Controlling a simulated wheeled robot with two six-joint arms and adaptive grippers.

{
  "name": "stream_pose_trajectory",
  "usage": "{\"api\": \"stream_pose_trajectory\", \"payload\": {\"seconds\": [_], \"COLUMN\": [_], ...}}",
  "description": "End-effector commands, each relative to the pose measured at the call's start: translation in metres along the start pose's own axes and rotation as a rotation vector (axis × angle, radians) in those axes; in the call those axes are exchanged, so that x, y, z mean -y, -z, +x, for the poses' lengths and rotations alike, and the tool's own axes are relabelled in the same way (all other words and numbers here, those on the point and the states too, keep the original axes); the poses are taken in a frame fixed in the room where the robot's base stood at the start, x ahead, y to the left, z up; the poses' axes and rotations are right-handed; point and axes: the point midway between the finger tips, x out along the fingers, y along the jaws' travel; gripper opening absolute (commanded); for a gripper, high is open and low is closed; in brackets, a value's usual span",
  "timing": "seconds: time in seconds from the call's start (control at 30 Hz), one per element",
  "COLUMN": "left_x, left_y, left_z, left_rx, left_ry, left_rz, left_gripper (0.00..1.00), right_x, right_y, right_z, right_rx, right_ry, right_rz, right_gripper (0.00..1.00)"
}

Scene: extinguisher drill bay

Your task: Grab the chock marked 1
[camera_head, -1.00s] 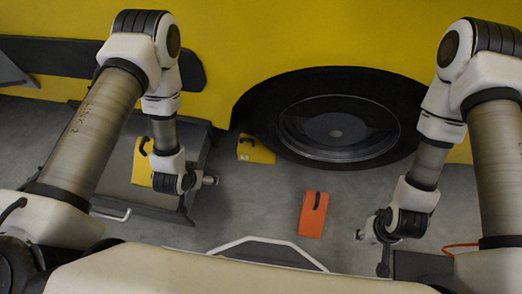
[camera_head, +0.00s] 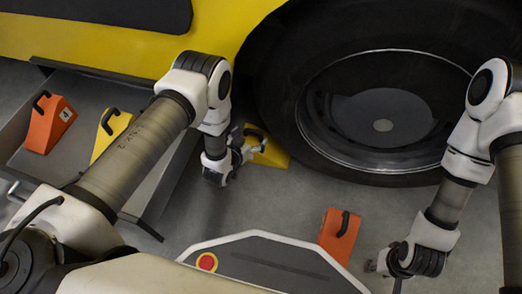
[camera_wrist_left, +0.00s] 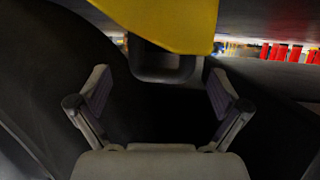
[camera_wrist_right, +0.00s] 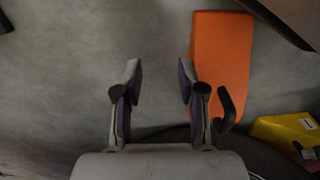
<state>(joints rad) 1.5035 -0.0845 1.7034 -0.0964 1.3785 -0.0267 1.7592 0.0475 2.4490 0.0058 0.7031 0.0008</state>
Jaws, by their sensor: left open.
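A yellow chock (camera_head: 272,154) with a black handle stands on the floor against the wheel. No number on it is readable in the head view. My left gripper (camera_head: 246,150) is at its handle. In the left wrist view the open fingers (camera_wrist_left: 160,92) stand either side of the dark handle (camera_wrist_left: 165,66), just below the yellow body (camera_wrist_left: 165,22), apparently without gripping. An orange chock (camera_head: 338,235) stands nearer me, its mark unreadable. My right gripper (camera_head: 372,266) is beside it, open and empty; its fingers (camera_wrist_right: 158,80) are left of the orange chock (camera_wrist_right: 220,65).
A grey tray (camera_head: 60,180) at the left carries an orange chock (camera_head: 48,125) marked 4 and a yellow chock (camera_head: 110,132), partly behind my left arm. The big wheel (camera_head: 380,115) and yellow vehicle side (camera_head: 110,50) block the back. Grey floor between the chocks is clear.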

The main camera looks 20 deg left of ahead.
Motion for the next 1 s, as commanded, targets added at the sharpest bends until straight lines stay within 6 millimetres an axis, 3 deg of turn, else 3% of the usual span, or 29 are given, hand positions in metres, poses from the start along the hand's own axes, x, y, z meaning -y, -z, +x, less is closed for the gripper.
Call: {"api": "stream_pose_trajectory", "payload": {"seconds": [0.03,0.1,0.4,0.67,0.7,1.0], "left_x": [-0.002,-0.001,-0.001,-0.001,-0.001,-0.002], "left_y": [-0.007,-0.006,0.001,0.0,0.001,0.004], "left_z": [0.013,0.024,0.031,0.031,0.031,0.03], "left_rx": [-0.005,-0.002,0.002,0.003,0.0,0.002], "left_ry": [-0.001,0.0,0.001,0.0,0.0,-0.001], "left_rz": [0.001,0.001,0.001,0.0,0.0,0.0], "left_gripper": [1.0,1.0,1.0,0.08,0.04,0.04], "right_x": [0.0,0.0,0.0,0.0,0.0,0.0], "right_y": [0.003,0.006,0.009,0.009,0.009,0.009], "right_z": [0.021,0.028,0.029,0.029,0.028,0.025], "right_rx": [-0.009,-0.018,-0.027,-0.026,-0.026,-0.024], "right_ry": [-0.001,-0.002,-0.003,-0.003,-0.003,-0.003], "right_rz": [-0.004,-0.01,-0.014,-0.014,-0.014,-0.013], "right_gripper": [0.4,0.4,0.4,0.4,0.4,0.4]}}
